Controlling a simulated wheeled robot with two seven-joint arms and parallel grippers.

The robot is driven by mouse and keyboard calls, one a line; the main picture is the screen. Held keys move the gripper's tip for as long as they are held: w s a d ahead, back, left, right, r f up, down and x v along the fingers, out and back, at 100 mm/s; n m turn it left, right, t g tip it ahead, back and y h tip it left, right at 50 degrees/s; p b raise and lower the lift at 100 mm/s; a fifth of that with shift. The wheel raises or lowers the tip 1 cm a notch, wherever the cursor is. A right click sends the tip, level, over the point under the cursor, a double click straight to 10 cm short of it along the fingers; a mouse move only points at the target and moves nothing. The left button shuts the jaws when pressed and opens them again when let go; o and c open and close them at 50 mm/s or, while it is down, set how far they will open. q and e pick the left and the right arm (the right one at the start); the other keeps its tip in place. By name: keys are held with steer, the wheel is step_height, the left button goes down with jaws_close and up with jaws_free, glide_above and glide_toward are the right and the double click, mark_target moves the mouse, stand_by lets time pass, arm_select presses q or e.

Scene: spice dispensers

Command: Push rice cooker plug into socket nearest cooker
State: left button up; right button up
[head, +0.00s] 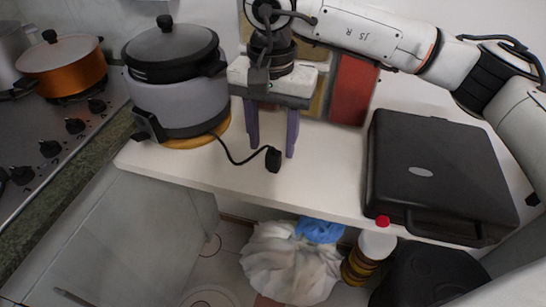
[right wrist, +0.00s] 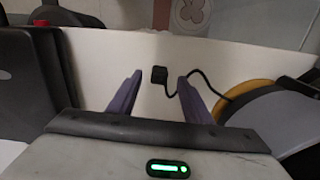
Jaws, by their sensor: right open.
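The grey rice cooker (head: 178,100) with a black lid stands on a round yellow board at the counter's left end. Its black plug (head: 273,160) lies on the white counter near the front edge, with a black cord running back to the cooker. My right gripper (head: 271,151) points down at the counter, its two purple fingers apart. In the right wrist view, the plug (right wrist: 158,75) shows in the gap between the fingertips, slightly beyond them; I see no contact. No socket can be made out in either view. My left gripper is not in view.
A closed black case (head: 430,170) fills the counter's right side. An orange pot (head: 62,68) sits on the stove (head: 50,130) at left. Below the counter are a white bag (head: 285,262) and a red-capped bottle (head: 377,242). The counter between cooker and case is mostly clear.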

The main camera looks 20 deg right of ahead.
mark_target(273, 152)
steer(key=f, duration=0.5)
steer(key=shift+w+d+p, duration=0.2)
steer(key=shift+p, duration=0.15)
steer(key=shift+r, duration=0.1)
steer(key=c, duration=1.1)
